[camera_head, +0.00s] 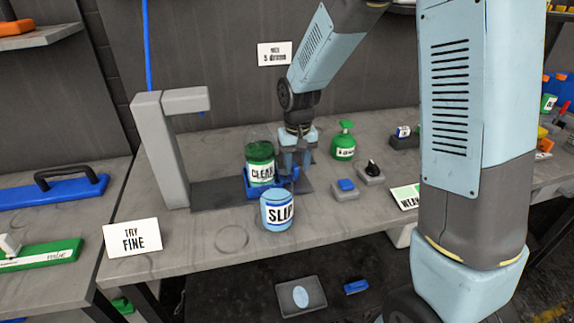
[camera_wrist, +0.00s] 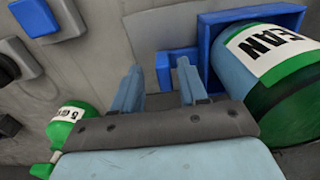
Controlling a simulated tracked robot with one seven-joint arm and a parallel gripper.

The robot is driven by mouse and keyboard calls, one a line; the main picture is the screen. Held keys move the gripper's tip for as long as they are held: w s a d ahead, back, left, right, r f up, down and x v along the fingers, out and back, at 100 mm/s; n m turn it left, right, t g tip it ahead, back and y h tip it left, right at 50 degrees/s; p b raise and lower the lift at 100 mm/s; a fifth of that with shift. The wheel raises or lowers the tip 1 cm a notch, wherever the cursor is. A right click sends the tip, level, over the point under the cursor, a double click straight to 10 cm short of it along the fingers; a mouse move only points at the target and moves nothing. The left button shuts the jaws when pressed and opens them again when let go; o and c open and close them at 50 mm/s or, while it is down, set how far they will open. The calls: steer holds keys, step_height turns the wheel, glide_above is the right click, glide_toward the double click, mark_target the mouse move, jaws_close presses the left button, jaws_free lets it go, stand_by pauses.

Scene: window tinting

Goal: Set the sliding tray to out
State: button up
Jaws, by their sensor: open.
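The sliding tray appears to be the blue tray (camera_head: 250,186) on the dark base under the grey stand. It carries a bottle marked CLEAN (camera_head: 261,163) with green contents. In the wrist view the blue tray (camera_wrist: 213,22) wraps around the bottle's base, and a blue tab (camera_wrist: 165,68) sticks out from its side. My gripper (camera_head: 297,155) points down just right of the bottle. In the wrist view my gripper (camera_wrist: 158,85) is open, with the tab close to its right-hand finger. I cannot tell whether they touch.
A tub marked SLIP (camera_head: 277,211) stands in front of the tray. A grey stand (camera_head: 160,150) with an overhanging arm rises at left. A green spray bottle (camera_head: 344,142), a blue-button box (camera_head: 346,188) and a black-knob box (camera_head: 371,173) stand right.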

step_height(320, 180, up, 14)
steer(key=shift+f, duration=0.2)
stand_by(0.4)
steer(key=s+d+r+m+t, duration=0.1)
steer(key=s+d+r, duration=0.3)
steer(key=s+d, duration=0.4)
steer(key=s+d+r+m+t, duration=0.1)
steer(key=s+d+r+t, duration=0.3)
steer(key=s+d, duration=0.5)
steer(key=s+r, duration=0.1)
steer(key=s, duration=0.3)
steer(key=shift+s+d+t, duration=0.25)
steer(key=shift+d+t, duration=0.05)
steer(key=shift+d, duration=0.1)
